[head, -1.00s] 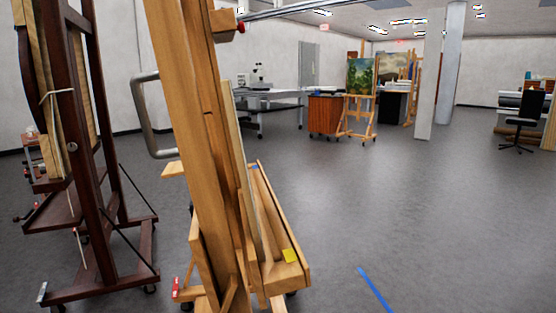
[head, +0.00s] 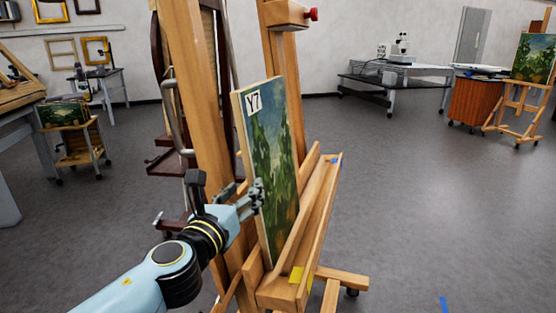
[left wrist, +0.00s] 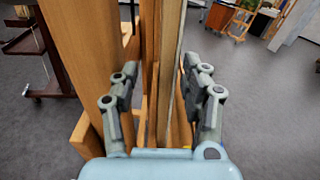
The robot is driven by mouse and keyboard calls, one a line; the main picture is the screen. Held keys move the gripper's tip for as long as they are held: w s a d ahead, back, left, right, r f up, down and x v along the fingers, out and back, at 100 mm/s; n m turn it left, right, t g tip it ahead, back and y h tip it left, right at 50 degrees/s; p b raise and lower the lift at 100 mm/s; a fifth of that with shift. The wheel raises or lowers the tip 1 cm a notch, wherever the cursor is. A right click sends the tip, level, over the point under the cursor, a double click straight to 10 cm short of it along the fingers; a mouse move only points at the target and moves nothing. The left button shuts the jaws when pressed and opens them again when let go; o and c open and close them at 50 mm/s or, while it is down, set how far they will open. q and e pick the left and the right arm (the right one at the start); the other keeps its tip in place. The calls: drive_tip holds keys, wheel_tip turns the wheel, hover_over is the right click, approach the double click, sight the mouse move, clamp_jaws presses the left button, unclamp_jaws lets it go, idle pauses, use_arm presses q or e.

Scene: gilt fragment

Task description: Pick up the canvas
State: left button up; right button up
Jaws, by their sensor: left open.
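The canvas (head: 274,165) is a green landscape painting with a white "Y7" label at its top left corner. It stands nearly upright on the ledge of a wooden easel (head: 318,215). My left gripper (head: 244,195) is open at the canvas's lower left edge, one finger in front of the painted face and the other behind. In the left wrist view the canvas (left wrist: 170,70) shows edge-on between the spread fingers (left wrist: 162,95), beside an easel post. I cannot tell whether a finger touches it. My right gripper is not in view.
A yellow note (head: 296,274) is on the easel ledge's near end. A dark easel (head: 172,160) stands close behind. A cart (head: 80,145) stands at left and a microscope table (head: 395,80) at the back. The floor to the right is mostly clear.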

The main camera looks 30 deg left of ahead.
sight(265, 170)
use_arm(q)
drive_tip(key=x, duration=0.4)
drive_tip(key=shift+d+r, duration=0.2)
drive_tip(key=shift+r, duration=0.05)
drive_tip(key=shift+w+a, duration=0.15)
drive_tip(key=shift+w, duration=0.55)
drive_tip(key=x, duration=0.4)
drive_tip(key=shift+w+d+p, duration=0.25)
drive_tip(key=shift+w+p, duration=0.05)
drive_tip(key=shift+w, duration=0.05)
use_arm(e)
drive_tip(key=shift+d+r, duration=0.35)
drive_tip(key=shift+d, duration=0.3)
use_arm(q)
drive_tip(key=shift+s, duration=0.1)
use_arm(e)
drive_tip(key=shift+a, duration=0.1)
use_arm(q)
drive_tip(key=shift+c, duration=1.3)
clamp_jaws()
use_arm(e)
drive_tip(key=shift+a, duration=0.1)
